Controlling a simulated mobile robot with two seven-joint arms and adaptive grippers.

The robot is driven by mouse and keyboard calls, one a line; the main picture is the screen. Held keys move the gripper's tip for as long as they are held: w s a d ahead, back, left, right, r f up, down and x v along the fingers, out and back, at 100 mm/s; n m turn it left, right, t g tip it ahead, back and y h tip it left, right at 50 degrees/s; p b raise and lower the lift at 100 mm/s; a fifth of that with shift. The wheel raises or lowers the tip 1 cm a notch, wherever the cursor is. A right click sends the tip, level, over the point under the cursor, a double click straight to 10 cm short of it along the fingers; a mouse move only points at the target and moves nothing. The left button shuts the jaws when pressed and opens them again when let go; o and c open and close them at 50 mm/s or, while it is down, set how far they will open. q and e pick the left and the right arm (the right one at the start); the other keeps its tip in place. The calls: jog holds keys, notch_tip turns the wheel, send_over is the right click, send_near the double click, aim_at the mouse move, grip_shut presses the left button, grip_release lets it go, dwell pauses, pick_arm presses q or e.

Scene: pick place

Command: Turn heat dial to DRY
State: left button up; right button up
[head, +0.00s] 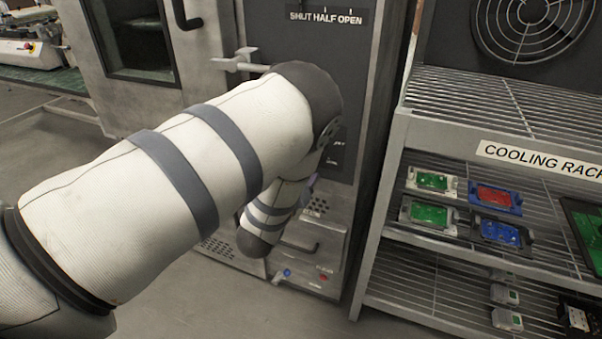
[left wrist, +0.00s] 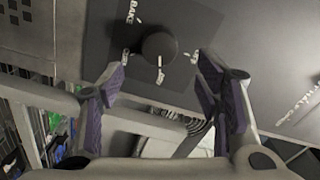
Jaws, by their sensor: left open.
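The heat dial (left wrist: 159,46) is a dark round knob on a dark panel in the left wrist view. A white pointer mark on it points toward the bottom of that picture. The word BAKE shows at its upper left; other white labels around it are too small or turned to read. My left gripper (left wrist: 163,76) is open, its purple-padded fingers spread to either side just short of the dial, with nothing between them. In the head view my left arm covers the dial and most of the gripper. My right gripper is not in view.
The oven front (head: 262,28) has a plate marked SHUT HALF OPEN (head: 325,17) and a lever handle (head: 234,62). Blue and red buttons (head: 287,273) sit low down. The cooling rack (head: 397,150) with several coloured trays stands close at right. Floor at lower left is clear.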

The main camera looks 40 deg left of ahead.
pick_arm(q)
jog(key=v, duration=0.5)
jog(key=shift+s, duration=0.35)
jog(key=shift+f, duration=0.1)
